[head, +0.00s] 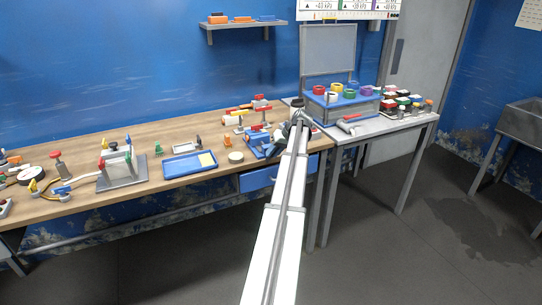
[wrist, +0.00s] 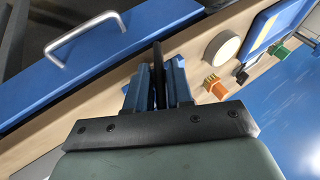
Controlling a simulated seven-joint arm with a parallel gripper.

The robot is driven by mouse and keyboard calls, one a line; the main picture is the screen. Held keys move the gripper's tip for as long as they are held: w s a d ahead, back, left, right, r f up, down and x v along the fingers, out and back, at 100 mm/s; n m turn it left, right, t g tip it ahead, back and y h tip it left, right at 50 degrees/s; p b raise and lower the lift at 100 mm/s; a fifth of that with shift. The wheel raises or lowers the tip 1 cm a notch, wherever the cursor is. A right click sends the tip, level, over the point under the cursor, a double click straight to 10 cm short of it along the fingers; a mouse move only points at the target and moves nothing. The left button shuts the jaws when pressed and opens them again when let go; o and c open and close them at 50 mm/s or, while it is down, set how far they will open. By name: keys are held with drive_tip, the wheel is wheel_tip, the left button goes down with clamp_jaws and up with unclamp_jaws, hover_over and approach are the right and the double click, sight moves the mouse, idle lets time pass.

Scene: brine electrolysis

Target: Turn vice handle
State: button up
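My gripper (head: 266,154) is at the front edge of the wooden bench in the head view, small and partly merged with the dark and blue parts around it. In the wrist view its two blue-grey fingers (wrist: 158,88) point away from the camera, close together. A thin dark bar (wrist: 158,58) stands between them and reaches past their tips. It may be the vice handle; I cannot tell whether the fingers press on it. A blue device (head: 256,139), possibly the vice, sits on the bench behind my gripper, partly hidden by it and my arm. Its screw and jaws are not clear.
A blue drawer (head: 258,179) with a metal handle (wrist: 86,36) lies below the bench edge, close to my gripper. A round pale disc (head: 236,157), an orange block (wrist: 215,86) and a blue tray (head: 178,168) are nearby. A side table (head: 385,126) stands right.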

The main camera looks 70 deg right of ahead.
drive_tip(key=shift+x, duration=1)
clamp_jaws()
